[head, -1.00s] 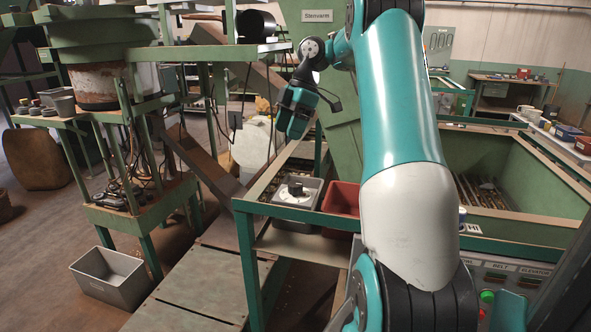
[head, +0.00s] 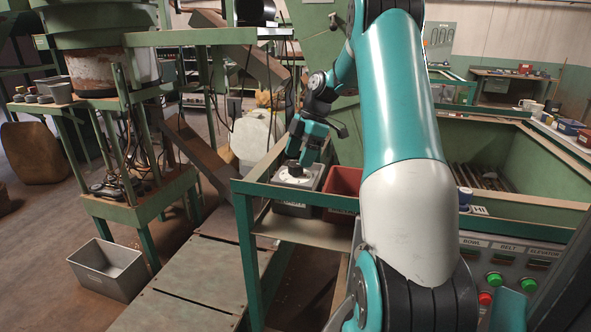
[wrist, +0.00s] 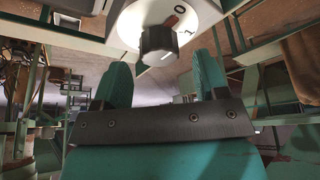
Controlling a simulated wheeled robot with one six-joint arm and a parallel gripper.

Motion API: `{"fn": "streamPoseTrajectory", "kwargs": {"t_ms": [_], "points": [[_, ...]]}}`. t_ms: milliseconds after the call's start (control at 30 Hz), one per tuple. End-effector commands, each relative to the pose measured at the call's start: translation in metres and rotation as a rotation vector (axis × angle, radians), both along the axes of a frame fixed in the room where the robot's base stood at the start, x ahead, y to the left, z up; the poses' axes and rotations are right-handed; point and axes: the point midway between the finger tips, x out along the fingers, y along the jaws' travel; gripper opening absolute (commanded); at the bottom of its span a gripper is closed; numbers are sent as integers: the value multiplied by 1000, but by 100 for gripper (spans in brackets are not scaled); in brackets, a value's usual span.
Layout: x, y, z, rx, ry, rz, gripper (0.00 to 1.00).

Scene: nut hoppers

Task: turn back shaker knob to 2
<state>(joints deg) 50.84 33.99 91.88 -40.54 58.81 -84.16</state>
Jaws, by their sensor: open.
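In the wrist view a dark grey knob (wrist: 158,46) stands on a white round dial (wrist: 188,20), with a 0 and a red-brown mark beside it. The knob carries a pale line; I cannot tell for certain which number it points to. My gripper (wrist: 163,76) is open, its two teal fingers apart, with the knob ahead of them and not between them. The fingertips and knob are small and partly hidden there.
A red bin (head: 342,184) stands right beside the grey box. A green frame rail (head: 290,194) runs along the front. A control panel (head: 508,268) with buttons is at the lower right. A grey bin (head: 108,268) sits on the floor at left.

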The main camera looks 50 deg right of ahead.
Motion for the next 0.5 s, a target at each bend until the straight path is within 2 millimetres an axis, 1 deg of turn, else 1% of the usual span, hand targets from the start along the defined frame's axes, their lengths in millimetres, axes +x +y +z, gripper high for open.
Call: {"fn": "streamPoseTrajectory", "kwargs": {"t_ms": [100, 200, 333, 500], "points": [[3, 7, -15, 3, 2, 0, 67], [4, 10, -23, 2, 2, 0, 67], [4, 11, -28, -1, 0, -1, 67], [5, 11, -29, -1, 0, -1, 67]]}}
